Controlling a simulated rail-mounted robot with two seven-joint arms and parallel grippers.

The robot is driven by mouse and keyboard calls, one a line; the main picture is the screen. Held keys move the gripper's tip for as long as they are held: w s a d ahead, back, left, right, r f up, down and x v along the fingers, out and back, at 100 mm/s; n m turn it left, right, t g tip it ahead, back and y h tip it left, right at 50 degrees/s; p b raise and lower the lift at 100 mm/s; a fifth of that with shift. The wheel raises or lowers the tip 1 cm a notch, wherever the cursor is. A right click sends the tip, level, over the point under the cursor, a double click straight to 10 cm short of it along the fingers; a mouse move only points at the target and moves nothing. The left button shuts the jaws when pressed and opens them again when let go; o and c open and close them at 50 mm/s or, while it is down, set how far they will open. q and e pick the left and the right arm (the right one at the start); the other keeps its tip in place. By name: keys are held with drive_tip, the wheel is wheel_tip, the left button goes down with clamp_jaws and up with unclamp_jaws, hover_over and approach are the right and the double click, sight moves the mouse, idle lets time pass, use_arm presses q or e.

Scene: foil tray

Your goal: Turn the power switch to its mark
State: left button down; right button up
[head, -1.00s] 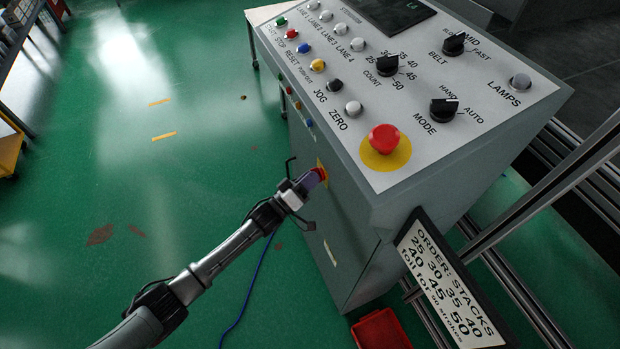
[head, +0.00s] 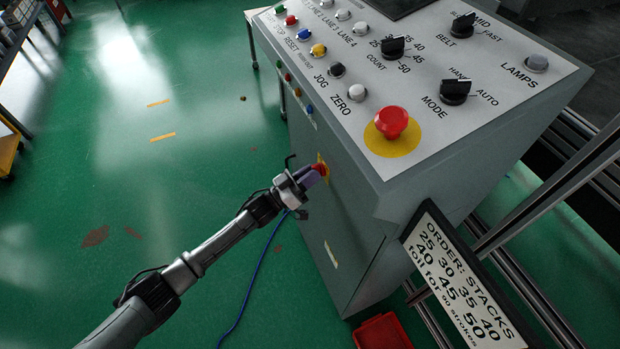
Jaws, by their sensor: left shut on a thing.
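The power switch (head: 321,169) is a red handle on a yellow plate on the left side face of the grey control cabinet. My left gripper (head: 313,174) is at that face with its fingers shut on the red handle. The fingers hide much of the handle, and I cannot make out its mark. My right gripper is not in view.
The sloped panel holds a red emergency button (head: 392,122) on a yellow disc, several knobs and coloured buttons. An order sign (head: 465,285) stands at the lower right, and a red bin (head: 382,332) is on the floor below. Green floor at left is open.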

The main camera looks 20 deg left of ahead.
use_arm(q)
drive_tip(key=shift+w+a+m+g+h+b, duration=0.1)
drive_tip(key=shift+m+g+h+b, duration=0.85)
drive_tip(key=shift+m, duration=1.75)
drive_tip(key=shift+a+m+g+h+b, duration=0.1)
drive_tip(key=shift+m+g+h+b, duration=0.4)
drive_tip(key=shift+m+g, duration=1.6)
drive_tip(key=shift+w+m+g+h+b, duration=0.1)
drive_tip(key=shift+m+g+h+b, duration=0.6)
drive_tip(key=shift+m, duration=2.9)
drive_tip(key=c, duration=1.1)
unclamp_jaws()
drive_tip(key=shift+c, duration=0.2)
drive_tip(key=shift+s, duration=0.1)
drive_tip(key=p+v, duration=0.1)
drive_tip(key=v, duration=1.2)
drive_tip(key=shift+s+a+f, duration=0.2)
drive_tip(key=shift+a, duration=0.05)
